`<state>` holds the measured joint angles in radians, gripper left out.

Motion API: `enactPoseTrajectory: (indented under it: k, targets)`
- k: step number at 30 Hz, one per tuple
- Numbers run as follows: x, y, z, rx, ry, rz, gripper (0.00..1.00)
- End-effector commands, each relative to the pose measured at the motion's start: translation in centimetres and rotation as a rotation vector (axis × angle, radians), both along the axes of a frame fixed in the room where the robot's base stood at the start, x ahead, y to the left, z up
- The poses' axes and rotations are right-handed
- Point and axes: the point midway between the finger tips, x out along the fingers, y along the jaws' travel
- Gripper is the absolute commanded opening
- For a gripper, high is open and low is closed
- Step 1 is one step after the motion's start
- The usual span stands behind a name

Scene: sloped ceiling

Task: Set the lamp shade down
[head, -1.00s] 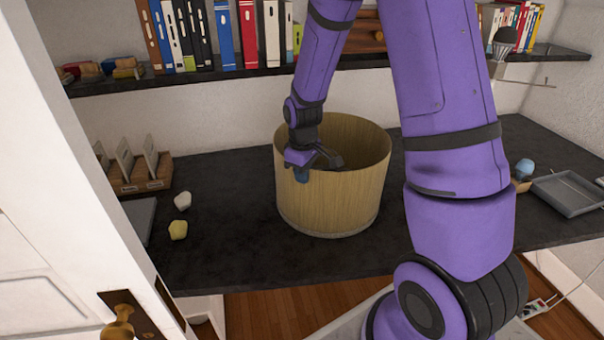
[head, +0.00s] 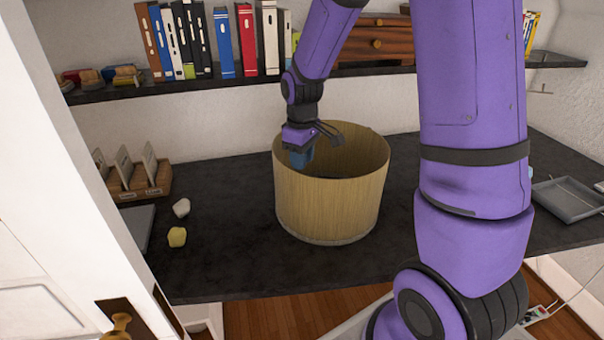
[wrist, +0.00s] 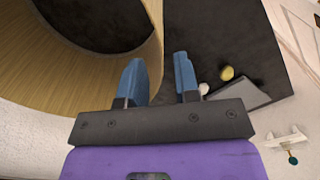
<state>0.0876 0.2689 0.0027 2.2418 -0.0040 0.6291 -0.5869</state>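The lamp shade (head: 330,205) is a tan, wood-grained open drum. It stands upright on the dark desk (head: 225,240), and its dark inside shows from above. My gripper (head: 303,158) is at the shade's left rim in the head view, with a blue finger over the opening. In the wrist view the two blue fingers of my gripper (wrist: 160,80) are spread apart. The shade (wrist: 105,80) fills the left side there, its wall passing behind the left finger. The gap shows dark desk and no clear grip on the wall. The far fingertip is hidden in the head view.
A wooden card holder (head: 140,180), a white lump (head: 181,208) and a yellow lump (head: 177,237) are on the left of the desk. A grey tray (head: 572,200) lies at the right. A shelf of books (head: 224,42) runs above. Bare desk lies around the shade.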

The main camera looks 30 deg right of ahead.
Motion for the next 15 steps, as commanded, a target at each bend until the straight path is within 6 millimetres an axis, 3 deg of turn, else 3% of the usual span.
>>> enactPoseTrajectory:
  k: [3, 15]
  targets:
    - [0.0, 0.0, 2.2, 0.000, -0.004, 0.000, 0.30]
    - [-0.9, 0.3, 6.2, -0.002, -0.024, -0.021, 0.30]
